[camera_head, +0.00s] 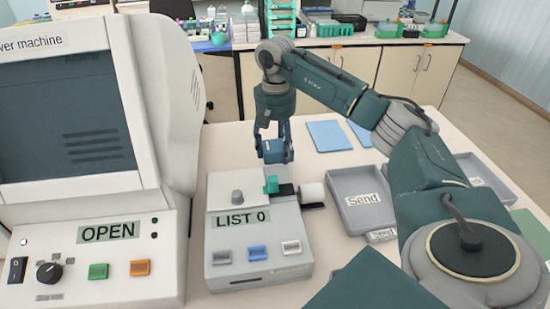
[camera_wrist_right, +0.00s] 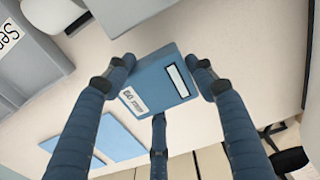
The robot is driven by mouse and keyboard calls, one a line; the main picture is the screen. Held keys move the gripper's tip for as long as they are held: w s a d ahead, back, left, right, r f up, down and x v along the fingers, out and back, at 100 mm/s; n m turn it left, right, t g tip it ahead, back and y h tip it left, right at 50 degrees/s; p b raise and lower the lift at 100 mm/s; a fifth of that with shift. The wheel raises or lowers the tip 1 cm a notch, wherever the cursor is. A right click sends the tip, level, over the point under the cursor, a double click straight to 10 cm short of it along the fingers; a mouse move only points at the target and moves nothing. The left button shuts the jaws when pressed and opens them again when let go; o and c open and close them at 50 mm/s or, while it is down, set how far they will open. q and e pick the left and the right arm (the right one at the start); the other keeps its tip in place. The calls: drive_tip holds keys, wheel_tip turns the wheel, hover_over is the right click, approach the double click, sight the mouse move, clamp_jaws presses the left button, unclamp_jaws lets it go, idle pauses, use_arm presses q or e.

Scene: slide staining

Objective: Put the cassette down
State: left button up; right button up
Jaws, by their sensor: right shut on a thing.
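My right gripper (camera_head: 273,148) is shut on a blue cassette (camera_wrist_right: 150,82). In the head view the cassette (camera_head: 271,151) is a small dark blue block low between the fingers, behind the grey LIST 0 device (camera_head: 219,247). I cannot tell if it touches the table. My left gripper is not in view.
Two light blue sheets (camera_head: 328,136) lie on the white table (camera_head: 222,150), right of the gripper. A grey Send tray (camera_head: 343,191) is at the right. A large OPEN machine (camera_head: 150,200) stands left. Table around the gripper is bare.

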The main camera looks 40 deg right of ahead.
sight(275, 160)
drive_tip(key=shift+f, duration=0.6)
wheel_tip(275, 160, down, 3)
drive_tip(key=shift+f+p, duration=0.1)
drive_tip(key=shift+p, duration=0.35)
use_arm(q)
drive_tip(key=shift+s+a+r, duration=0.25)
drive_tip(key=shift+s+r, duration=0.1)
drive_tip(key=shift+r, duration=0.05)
use_arm(e)
drive_tip(key=shift+f, duration=0.15)
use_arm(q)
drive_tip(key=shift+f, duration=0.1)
use_arm(e)
drive_tip(key=o, duration=1.5)
drive_tip(key=shift+c, duration=0.2)
